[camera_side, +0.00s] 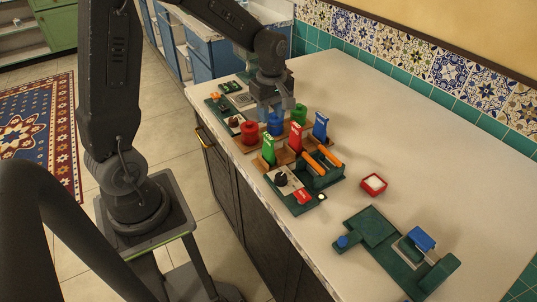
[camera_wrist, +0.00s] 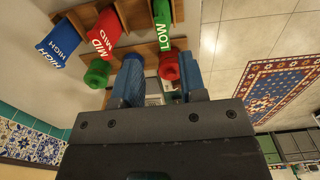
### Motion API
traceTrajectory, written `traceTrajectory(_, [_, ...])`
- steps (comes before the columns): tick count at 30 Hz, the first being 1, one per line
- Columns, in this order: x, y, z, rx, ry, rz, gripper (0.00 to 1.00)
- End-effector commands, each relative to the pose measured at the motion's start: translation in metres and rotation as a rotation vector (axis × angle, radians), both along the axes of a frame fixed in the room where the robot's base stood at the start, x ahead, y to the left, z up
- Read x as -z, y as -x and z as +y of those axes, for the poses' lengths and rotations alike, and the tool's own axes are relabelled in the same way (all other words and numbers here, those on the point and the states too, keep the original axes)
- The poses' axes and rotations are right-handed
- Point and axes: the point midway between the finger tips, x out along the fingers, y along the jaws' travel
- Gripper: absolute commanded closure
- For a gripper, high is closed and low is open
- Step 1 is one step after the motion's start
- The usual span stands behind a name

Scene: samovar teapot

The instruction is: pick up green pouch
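The green pouch (camera_side: 268,149) stands upright, leftmost of three pouches on the wooden rack in the side view. In the wrist view, the green pouch (camera_wrist: 163,24) reads "LOW" and lies at the top. A red pouch (camera_side: 296,137) and a blue pouch (camera_side: 321,126) stand to its right; in the wrist view they read "MID" (camera_wrist: 104,33) and "HIGH" (camera_wrist: 60,45). My gripper (camera_side: 275,108) is above the canister row, behind the pouches. Its two fingers (camera_wrist: 161,85) are apart with nothing visibly held between them. The green pouch is clear of the gripper.
Red (camera_side: 249,133), blue (camera_side: 275,124) and green (camera_side: 299,115) canisters stand close under my gripper. Orange-topped items (camera_side: 322,161) and a green tray (camera_side: 297,198) are in front of the pouches. A small red dish (camera_side: 374,184) stands right. The counter (camera_side: 420,150) beyond is clear.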

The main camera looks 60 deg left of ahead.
Motion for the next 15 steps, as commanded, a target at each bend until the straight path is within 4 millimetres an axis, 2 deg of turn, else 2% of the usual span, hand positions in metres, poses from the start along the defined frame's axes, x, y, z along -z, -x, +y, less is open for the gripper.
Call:
traceTrajectory(3, [0.026,0.001,-0.001,0.002,0.002,0.007,0.62])
traceTrajectory(7, [0.049,0.002,0.0,0.003,0.002,0.006,0.62])
traceTrajectory(15, [0.071,0.001,0.0,0.004,0.001,0.002,0.62])
